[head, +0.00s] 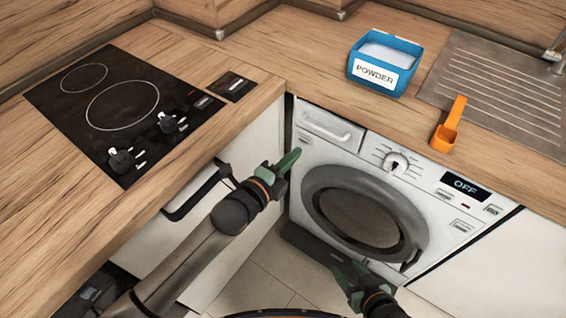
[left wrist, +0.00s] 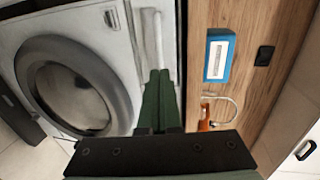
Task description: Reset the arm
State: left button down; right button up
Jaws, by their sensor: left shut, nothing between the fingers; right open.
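My left gripper (head: 291,157) is in front of the washing machine (head: 292,200), near its upper left corner and just below the detergent drawer (head: 327,130). Its green fingers (left wrist: 158,98) are shut together with nothing between them in the left wrist view. In that view they point toward the drawer front; I cannot tell whether they touch it. My right gripper (head: 343,268) is low, in front of the machine below the round door (head: 362,215). It is open, and no object shows in it.
A blue powder box (head: 384,65) and an orange scoop (head: 447,130) stand on the wooden worktop above the machine. A black hob (head: 125,105) is at left, above a cabinet with a dark handle (head: 195,190). The machine's display (head: 465,186) reads OFF. Tiled floor lies below.

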pick_arm(q)
jog(key=s+a+f+n+g+y+p, duration=0.1)
jog(key=s+a+f+n+y+p, duration=0.2)
jog(key=s+a+n, duration=0.6)
jog(key=s+a+f+n+g+y+p, duration=0.2)
jog(key=s+a+f+n+y+p, duration=0.1)
jog(key=s+a+f+n, duration=0.4)
jog(key=s+a+n+p, duration=0.1)
jog(key=s+a+n, duration=0.2)
jog(key=s+n, duration=0.2)
jog(key=shift+a+f+n+y, duration=0.25)
jog(key=shift+n+y, duration=0.05)
jog(key=shift+n, duration=0.7)
jog(key=shift+s+g, duration=0.1)
jog(key=shift+g, duration=0.2)
